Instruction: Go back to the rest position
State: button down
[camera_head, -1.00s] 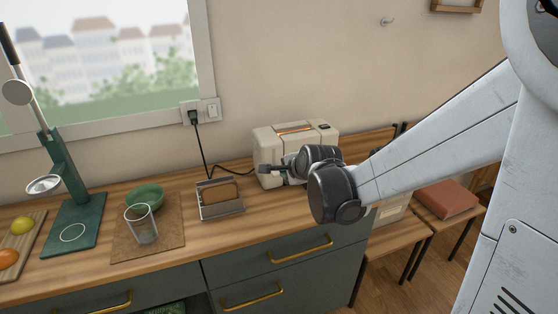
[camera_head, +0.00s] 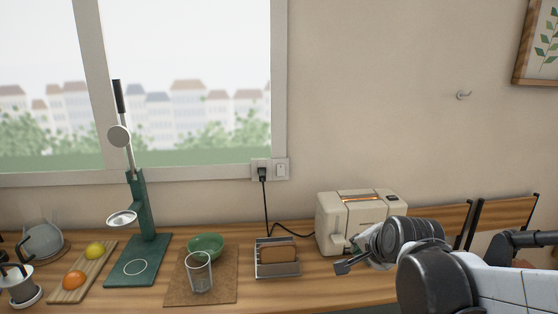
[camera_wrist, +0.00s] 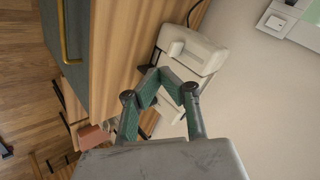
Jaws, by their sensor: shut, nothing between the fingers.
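My gripper (camera_head: 343,268) is in front of the cream toaster (camera_head: 338,222) at the right of the counter in the head view. Its fingers are shut and empty. In the wrist view my gripper (camera_wrist: 161,76) shows with its fingertips together, overlapping the lower part of the toaster (camera_wrist: 188,50) in the picture. I cannot tell whether it touches the toaster. A brown slice shows in the toaster's top slot.
Left of the toaster stand a metal rack (camera_head: 277,272) with a bread slice, a glass (camera_head: 199,274), a green bowl (camera_head: 206,243) and a green press (camera_head: 139,235). A board (camera_head: 68,295) holds fruit. The wall above is mostly clear.

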jog(key=s+r+n+g, duration=0.1)
jog(key=s+n+g, duration=0.1)
jog(key=s+n, duration=0.9)
jog(key=s, duration=0.8)
jog(key=shift+s+r+h, duration=0.15)
jog(key=shift+r+h, duration=0.05)
jog(key=shift+h, duration=0.2)
